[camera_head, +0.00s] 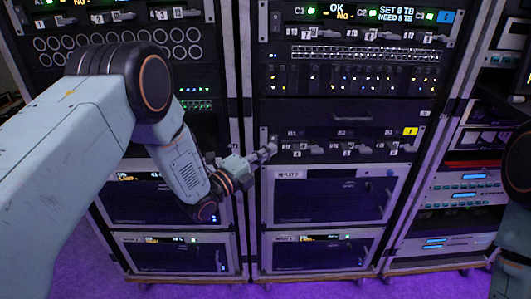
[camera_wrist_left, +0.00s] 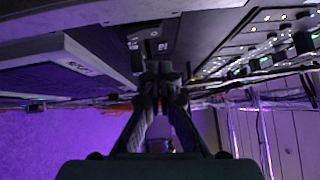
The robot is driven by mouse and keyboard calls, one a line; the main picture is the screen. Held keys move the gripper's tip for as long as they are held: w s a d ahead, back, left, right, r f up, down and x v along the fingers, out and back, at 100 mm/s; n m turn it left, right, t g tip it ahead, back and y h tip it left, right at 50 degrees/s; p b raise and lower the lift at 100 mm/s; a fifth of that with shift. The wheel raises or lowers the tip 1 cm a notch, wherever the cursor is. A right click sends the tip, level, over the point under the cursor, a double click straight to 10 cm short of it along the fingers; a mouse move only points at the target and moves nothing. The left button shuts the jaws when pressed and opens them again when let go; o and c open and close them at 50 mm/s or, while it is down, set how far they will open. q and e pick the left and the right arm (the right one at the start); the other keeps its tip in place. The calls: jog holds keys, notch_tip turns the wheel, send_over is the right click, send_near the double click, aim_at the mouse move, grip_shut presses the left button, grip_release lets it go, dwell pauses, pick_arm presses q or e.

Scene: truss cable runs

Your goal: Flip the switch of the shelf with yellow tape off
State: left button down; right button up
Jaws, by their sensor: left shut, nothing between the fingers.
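The shelf with a yellow tag (camera_head: 410,131) is a dark panel (camera_head: 330,133) in the middle rack, marked B1, B2 and B3. Its row of small grey switch levers includes one in the middle (camera_head: 347,147) and one at the right (camera_head: 394,147). My left gripper (camera_head: 268,152) is shut and empty at the panel's left end, close to the leftmost lever. I cannot tell whether it touches. In the left wrist view the shut fingers (camera_wrist_left: 161,75) point at the rack front, hiding part of it. My right gripper is not in view.
Above is a panel with rows of ports (camera_head: 355,53) and another row of levers at the top. Below are grey-framed units (camera_head: 330,196). More racks stand left and right (camera_head: 470,190). The floor (camera_head: 75,262) is purple.

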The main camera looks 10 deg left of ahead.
pick_arm(q)
jog(key=r+p+v, duration=0.1)
jog(key=p+v, duration=0.1)
jog(key=v, duration=0.8)
jog(key=shift+r, duration=0.4)
jog(key=shift+s, duration=0.15)
